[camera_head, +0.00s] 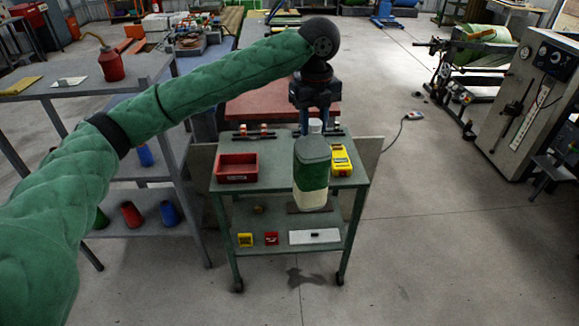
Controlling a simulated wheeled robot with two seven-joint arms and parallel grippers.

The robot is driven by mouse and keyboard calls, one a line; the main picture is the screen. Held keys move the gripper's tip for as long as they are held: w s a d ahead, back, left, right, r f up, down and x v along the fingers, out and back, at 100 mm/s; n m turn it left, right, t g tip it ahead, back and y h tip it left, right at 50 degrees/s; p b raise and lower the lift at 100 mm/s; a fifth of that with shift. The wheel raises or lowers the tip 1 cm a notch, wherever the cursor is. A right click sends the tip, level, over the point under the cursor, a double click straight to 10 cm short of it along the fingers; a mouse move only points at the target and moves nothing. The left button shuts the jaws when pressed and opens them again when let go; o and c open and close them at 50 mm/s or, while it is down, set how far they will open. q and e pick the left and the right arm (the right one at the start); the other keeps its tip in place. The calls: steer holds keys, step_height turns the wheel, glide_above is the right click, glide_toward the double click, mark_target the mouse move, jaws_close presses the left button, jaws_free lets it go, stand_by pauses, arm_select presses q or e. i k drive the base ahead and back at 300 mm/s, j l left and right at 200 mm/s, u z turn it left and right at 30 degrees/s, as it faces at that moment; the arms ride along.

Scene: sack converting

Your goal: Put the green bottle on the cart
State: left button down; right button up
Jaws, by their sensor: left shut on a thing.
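The green bottle (311,165) has a green body with a pale lower band and a white cap. My left gripper (315,122) points down and is shut on it at the cap. The bottle hangs upright in front of the cart's (275,186) top in this view, and its lower end overlaps the front edge. I cannot tell how far its base is from the top surface. The cart is a green two-level one on casters. My right gripper is not in view.
The cart top holds a red tray (237,167) at left and a yellow device (341,160) at right. Small boxes sit on its lower shelf. A grey shelf (60,88) with a red can (110,64) stands left. The floor to the right is mostly clear.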

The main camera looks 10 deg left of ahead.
mark_target(288, 168)
steer(key=i, duration=0.9)
